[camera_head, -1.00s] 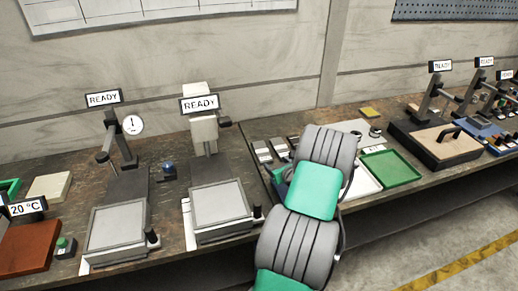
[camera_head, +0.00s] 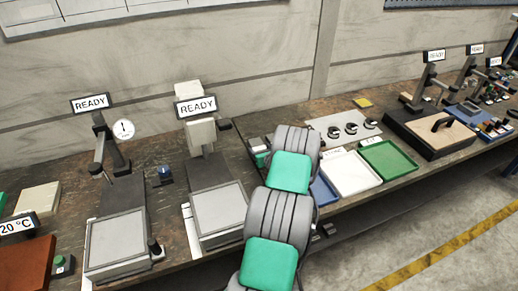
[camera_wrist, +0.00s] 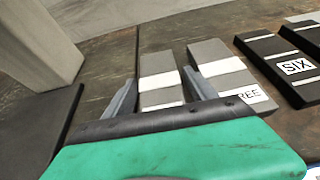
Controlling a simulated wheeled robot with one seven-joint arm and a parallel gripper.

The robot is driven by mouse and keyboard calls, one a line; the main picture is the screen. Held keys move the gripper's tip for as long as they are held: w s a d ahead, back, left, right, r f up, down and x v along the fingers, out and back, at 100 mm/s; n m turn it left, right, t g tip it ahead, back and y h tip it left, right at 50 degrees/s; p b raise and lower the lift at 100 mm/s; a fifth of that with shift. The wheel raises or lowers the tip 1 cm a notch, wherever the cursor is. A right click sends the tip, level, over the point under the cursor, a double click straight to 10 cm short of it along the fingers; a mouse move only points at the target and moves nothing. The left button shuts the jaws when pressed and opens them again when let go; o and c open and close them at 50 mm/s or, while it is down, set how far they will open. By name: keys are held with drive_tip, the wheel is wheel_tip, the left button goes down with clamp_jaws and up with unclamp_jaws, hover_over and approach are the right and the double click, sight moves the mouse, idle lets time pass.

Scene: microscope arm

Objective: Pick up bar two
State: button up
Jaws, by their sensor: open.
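In the wrist view, a grey bar with a white band (camera_wrist: 160,82) lies on the brown bench between the fingers of my gripper (camera_wrist: 161,78). Its label is hidden, so I cannot read whether it is bar two. My gripper is open, with one finger on each side of this bar; I cannot tell whether they touch it. Just right of the right finger lies a similar grey bar (camera_wrist: 222,72), its label partly hidden and ending in "REE". In the head view my arm hides most of the bars and my gripper.
Right of the grey bars lies a black bar marked SIX (camera_wrist: 275,62), with another dark bar beyond. A dark base and pale column (camera_wrist: 35,40) stand close on the left. The head view shows a white tray (camera_head: 351,174) and a green tray (camera_head: 389,162) right of my arm.

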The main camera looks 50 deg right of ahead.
clamp_jaws()
drive_tip(key=shift+w+d+r, duration=0.1)
drive_tip(key=shift+d+r, duration=0.05)
drive_tip(key=shift+r, duration=0.15)
idle(0.7)
